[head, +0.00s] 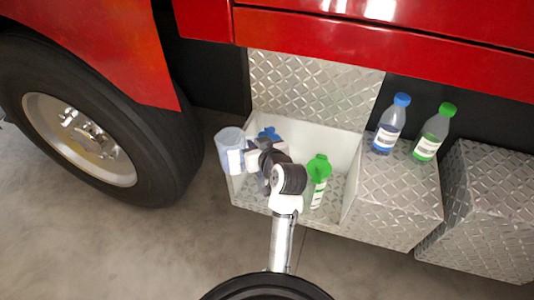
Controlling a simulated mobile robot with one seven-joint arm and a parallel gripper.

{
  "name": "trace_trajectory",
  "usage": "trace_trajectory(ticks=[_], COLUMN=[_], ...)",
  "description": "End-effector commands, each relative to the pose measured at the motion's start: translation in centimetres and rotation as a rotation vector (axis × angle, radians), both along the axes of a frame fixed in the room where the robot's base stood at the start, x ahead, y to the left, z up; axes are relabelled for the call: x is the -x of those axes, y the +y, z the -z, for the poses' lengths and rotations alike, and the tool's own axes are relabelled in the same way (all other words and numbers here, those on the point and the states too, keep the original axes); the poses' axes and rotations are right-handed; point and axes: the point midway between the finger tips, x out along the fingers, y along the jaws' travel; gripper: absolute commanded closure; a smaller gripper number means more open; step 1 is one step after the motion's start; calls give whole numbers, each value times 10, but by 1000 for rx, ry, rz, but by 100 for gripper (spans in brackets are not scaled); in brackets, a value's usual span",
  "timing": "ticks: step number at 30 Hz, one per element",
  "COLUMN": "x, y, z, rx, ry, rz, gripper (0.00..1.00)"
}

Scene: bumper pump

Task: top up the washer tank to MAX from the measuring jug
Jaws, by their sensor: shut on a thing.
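A pale, translucent measuring jug (231,148) is at the left edge of the open bin, in front of the wheel side. My gripper (249,159) is shut on it from the right and holds it roughly upright; its fill level is not readable. A blue-capped container (269,134) sits inside the bin, mostly hidden behind my wrist. A green-capped container (318,181) with a white label stands in the bin to the right of my arm. I cannot tell which of these is the washer tank, and no MAX mark is readable.
The bin (343,150) has light walls and a diamond-plate front. A blue-capped bottle (390,124) and a green-capped bottle (433,132) stand on the diamond-plate step (398,200) at right. A red truck body (390,40) overhangs. A large tyre (165,150) is at left.

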Motion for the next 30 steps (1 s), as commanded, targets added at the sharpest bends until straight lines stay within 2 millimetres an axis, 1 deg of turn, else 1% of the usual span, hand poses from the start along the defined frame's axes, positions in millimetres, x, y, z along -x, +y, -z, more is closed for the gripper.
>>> trace_trajectory(ticks=[1, 9, 12, 30], x=[-1, -5, -6, -15], y=[-1, -5, -7, -17], z=[-3, -2, 10, 48], rx=[-12, -116, -165, -452], ry=[10, 102, 148, 403], rz=[1, 1, 0, 0], gripper=[100, 100, 100, 100])
